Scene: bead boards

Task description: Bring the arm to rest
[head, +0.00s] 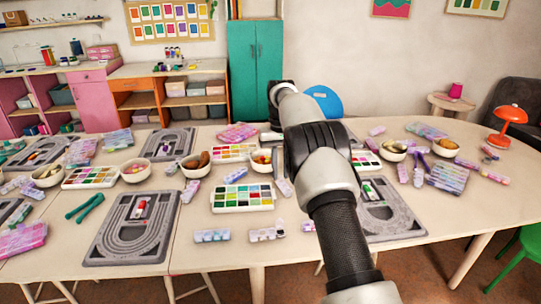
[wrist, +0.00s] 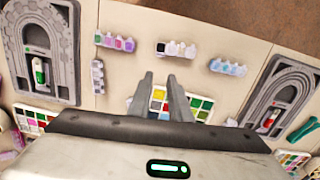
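My arm (head: 322,170) reaches from the bottom of the head view up over the table. In the head view a similar tray (head: 242,197) lies left of my arm.
Grey bead boards (head: 136,225) lie left and right of my arm, the right one (head: 395,215) partly behind it. Small bead boxes (head: 212,236) sit near the front edge. Bowls (head: 262,160) and an orange lamp (head: 509,115) stand on the table. A green stool (head: 522,255) is at right.

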